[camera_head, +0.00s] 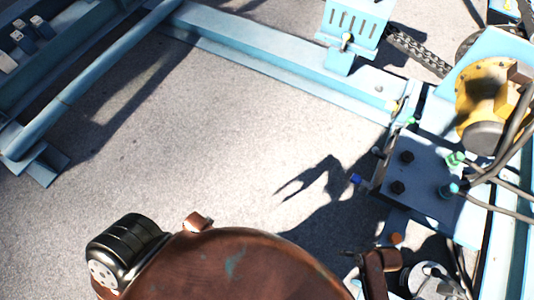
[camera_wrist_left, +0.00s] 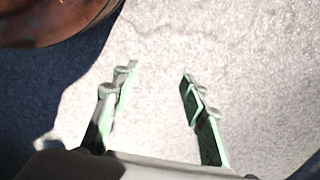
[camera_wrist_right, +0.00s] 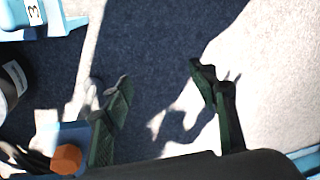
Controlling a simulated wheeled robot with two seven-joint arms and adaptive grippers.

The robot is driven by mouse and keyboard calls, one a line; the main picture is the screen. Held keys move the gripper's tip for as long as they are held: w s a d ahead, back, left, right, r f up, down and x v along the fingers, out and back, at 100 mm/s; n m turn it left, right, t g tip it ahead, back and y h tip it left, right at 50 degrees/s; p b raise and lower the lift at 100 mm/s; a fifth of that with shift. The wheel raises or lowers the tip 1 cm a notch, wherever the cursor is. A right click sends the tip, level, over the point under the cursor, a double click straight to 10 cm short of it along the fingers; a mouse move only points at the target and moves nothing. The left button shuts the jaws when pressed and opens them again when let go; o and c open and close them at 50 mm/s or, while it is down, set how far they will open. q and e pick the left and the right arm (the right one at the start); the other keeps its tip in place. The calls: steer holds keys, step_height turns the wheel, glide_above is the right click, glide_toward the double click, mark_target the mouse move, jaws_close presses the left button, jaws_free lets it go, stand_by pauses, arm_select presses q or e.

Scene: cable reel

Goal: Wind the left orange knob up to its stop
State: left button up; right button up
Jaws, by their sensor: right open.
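An orange knob (camera_head: 396,239) shows low on the right in the head view, by the blue frame. An orange, faceted knob (camera_wrist_right: 67,158) also shows at the lower left of the right wrist view, on a light blue part. I cannot tell whether this is the left one, or how far it is wound. My right gripper (camera_wrist_right: 160,75) is open and empty, with the knob beside and outside its left finger. My left gripper (camera_wrist_left: 157,77) is open and empty over bare ground. I cannot make out either gripper clearly in the head view.
A blue block with black bolts (camera_head: 407,157), coloured fittings and black hoses stands at the right, near a yellow motor (camera_head: 490,95). A blue beam (camera_head: 270,50) crosses the back. A large rust-brown rounded body (camera_head: 230,265) fills the front. Grey ground between is clear.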

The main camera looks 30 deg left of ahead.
steer(key=w+d+h, duration=0.1)
steer(key=w+d, duration=0.5)
steer(key=w, duration=0.3)
step_height(320, 180, up, 3)
steer(key=m+h, duration=0.1)
steer(key=m, duration=0.2)
glide_above(397, 238)
steer(key=shift+s+a, duration=0.15)
steer(key=shift+s, duration=0.1)
arm_select(q)
steer(key=s+d+f, duration=0.1)
steer(key=s+f, duration=0.6)
steer(key=f, duration=0.5)
arm_select(e)
steer(key=shift+w+d, duration=0.2)
step_height(397, 238, down, 7)
steer(key=b, duration=0.3)
steer(key=shift+b, duration=0.35)
arm_select(q)
steer(key=w+d+r, duration=0.3)
steer(key=w+r, duration=0.1)
steer(key=r, duration=0.6)
steer(key=shift+w+r+g+h, duration=0.25)
steer(key=shift+w+g+h, duration=0.05)
steer(key=shift+w, duration=0.05)
arm_select(e)
steer(key=shift+f, duration=0.25)
steer(key=shift+c, duration=0.3)
